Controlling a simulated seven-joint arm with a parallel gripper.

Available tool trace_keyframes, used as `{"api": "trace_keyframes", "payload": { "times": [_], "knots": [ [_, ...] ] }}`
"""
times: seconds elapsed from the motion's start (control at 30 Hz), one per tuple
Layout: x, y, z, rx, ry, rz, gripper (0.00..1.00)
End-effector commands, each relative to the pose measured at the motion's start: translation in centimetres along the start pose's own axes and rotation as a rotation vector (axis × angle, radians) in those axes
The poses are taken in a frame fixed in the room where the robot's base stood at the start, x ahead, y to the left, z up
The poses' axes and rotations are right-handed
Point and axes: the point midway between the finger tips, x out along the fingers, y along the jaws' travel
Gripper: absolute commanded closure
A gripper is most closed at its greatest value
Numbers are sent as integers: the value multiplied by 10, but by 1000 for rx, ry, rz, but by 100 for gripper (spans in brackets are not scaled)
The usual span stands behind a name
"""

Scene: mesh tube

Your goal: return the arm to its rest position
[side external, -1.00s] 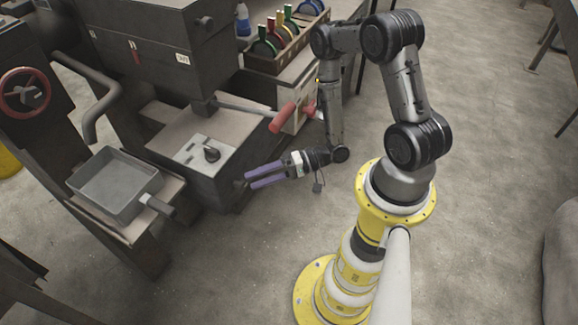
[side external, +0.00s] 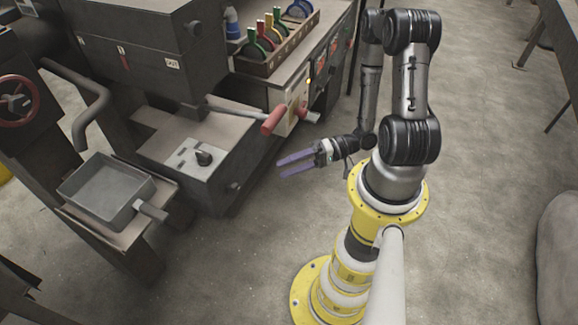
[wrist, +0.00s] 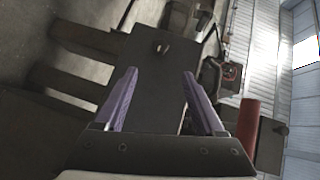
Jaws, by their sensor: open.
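My gripper (side external: 297,164) has two long purple fingers, spread apart with nothing between them. In the side external view it hangs in open air between the dark machine and my yellow base, pointing left. In the wrist view the purple fingers (wrist: 160,98) frame the dark face of the machine box, which lies some way beyond the tips. My arm is folded with its elbow high, above and behind the yellow base.
The dark machine (side external: 180,130) carries a red-handled lever (side external: 273,119) that juts out near my gripper. A grey tray (side external: 103,190) sits on a stand at left. A rack of coloured-handled tools (side external: 275,50) stands behind. The floor around my base is clear.

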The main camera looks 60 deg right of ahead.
Motion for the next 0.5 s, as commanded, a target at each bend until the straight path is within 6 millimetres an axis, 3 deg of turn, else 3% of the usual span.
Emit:
{"api": "trace_keyframes", "payload": {
  "times": [0.33, 0.43, 0.5],
  "knots": [
    [0, 3, -5, -25, -8, 35, 29],
    [-2, 14, -24, -116, -30, 158, 29],
    [-6, 22, -48, -217, -52, 299, 29]
  ]
}}
